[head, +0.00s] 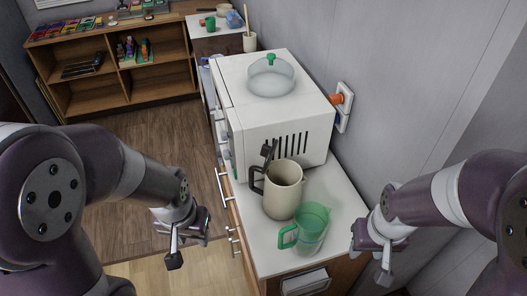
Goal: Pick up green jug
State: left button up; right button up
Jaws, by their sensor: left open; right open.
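The green jug (312,229) is a translucent pitcher with a green handle on its left side. It stands upright on the white counter near its front end, just in front of a cream jug. My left gripper (188,248) is open and empty, to the left of the counter and apart from the green jug. My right gripper (370,262) is open and empty, to the right of the green jug near the counter's right edge, not touching it.
The cream jug (283,192) with a dark handle stands close behind the green jug. A white microwave (283,125) with a glass lid (272,77) on top fills the counter behind. The wall (400,90) bounds the right. A wooden shelf (115,60) is at the back left.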

aim_at(311, 220)
jog(key=i+j+z, duration=0.1)
jog(key=j+z, duration=0.3)
jog(key=j, duration=0.25)
jog(key=j+z, duration=0.35)
jog(key=j, duration=0.3)
jog(key=i, duration=0.05)
